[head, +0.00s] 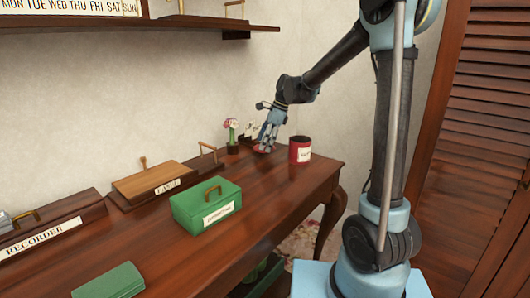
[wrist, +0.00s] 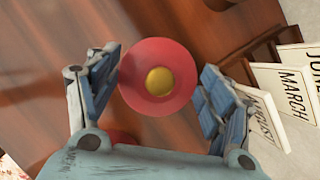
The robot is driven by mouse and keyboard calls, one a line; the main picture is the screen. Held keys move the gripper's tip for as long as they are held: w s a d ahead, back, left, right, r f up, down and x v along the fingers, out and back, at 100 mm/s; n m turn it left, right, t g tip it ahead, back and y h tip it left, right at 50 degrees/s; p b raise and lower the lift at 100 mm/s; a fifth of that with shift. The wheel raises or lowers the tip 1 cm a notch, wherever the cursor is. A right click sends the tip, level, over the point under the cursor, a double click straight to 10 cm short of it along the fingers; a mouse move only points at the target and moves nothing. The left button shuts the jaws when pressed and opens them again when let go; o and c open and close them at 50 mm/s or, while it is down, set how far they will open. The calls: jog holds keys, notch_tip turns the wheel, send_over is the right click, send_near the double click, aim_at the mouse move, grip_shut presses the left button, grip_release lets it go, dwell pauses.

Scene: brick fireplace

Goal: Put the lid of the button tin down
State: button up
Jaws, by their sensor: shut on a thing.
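The lid is a round red disc with a gold knob (wrist: 158,80), seen between my fingers in the wrist view. In the head view the red lid (head: 262,149) shows under my gripper (head: 265,142), low over the far end of the table. My gripper (wrist: 160,95) is shut on the lid, with blue-padded fingers at its left and right. I cannot tell whether the lid touches the tabletop. The red button tin (head: 300,150) with a white label stands upright just right of my gripper, apart from it, near the table's right edge.
Month cards (wrist: 288,92) in a wooden rack stand close to my right finger. A small potted flower (head: 232,136) stands left of my gripper. A green box (head: 206,205) and a wooden box (head: 155,182) sit nearer. Tabletop (head: 265,188) in front is clear.

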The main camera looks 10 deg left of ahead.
notch_tip(320, 180, down, 4)
jog(key=shift+r, duration=0.15)
jog(key=o, duration=0.7)
jog(key=shift+r, duration=0.1)
jog(key=v, duration=1.2)
jog(key=s+d+n+t+h, duration=0.1)
jog(key=s+d+n, duration=0.3)
jog(key=s+d, duration=0.55)
jog(key=s+d+f+n+h, duration=0.1)
jog(key=s+d+f+n, duration=0.2)
jog(key=s+d+f, duration=0.2)
jog(key=s+d+f+n+t+h, duration=0.1)
jog(key=s+d+f+n, duration=0.3)
jog(key=s+d, duration=0.5)
jog(key=s+d+f+n+t+h, duration=0.1)
jog(key=s+d+f+n, duration=0.3)
jog(key=s+d+f, duration=0.2)
jog(key=shift+s+d+f, duration=0.2)
jog(key=shift+f, duration=0.25)
jog(key=shift+s+d+f, duration=0.2)
jog(key=shift+f, duration=0.25)
